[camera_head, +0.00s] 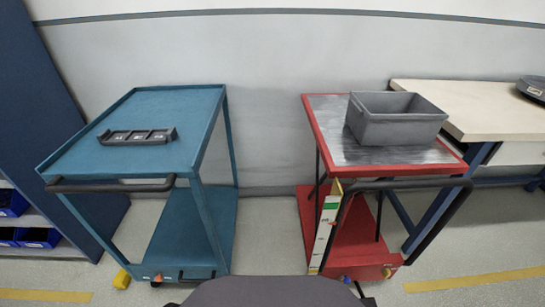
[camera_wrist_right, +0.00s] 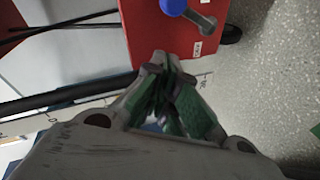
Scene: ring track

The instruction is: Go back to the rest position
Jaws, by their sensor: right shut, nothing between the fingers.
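My right gripper (camera_wrist_right: 163,68) shows in the right wrist view with its fingers together and nothing between them. It is in front of a red panel (camera_wrist_right: 150,30), and I cannot tell the gap between them. My left gripper is not in view. In the head view neither gripper can be made out clearly.
A blue cart (camera_head: 165,97) on the left holds a small black tray (camera_head: 137,137). A red cart (camera_head: 312,120) on the right holds a grey bin (camera_head: 398,130). A pale table (camera_head: 460,97) stands behind it. Open floor (camera_head: 268,220) lies between the carts.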

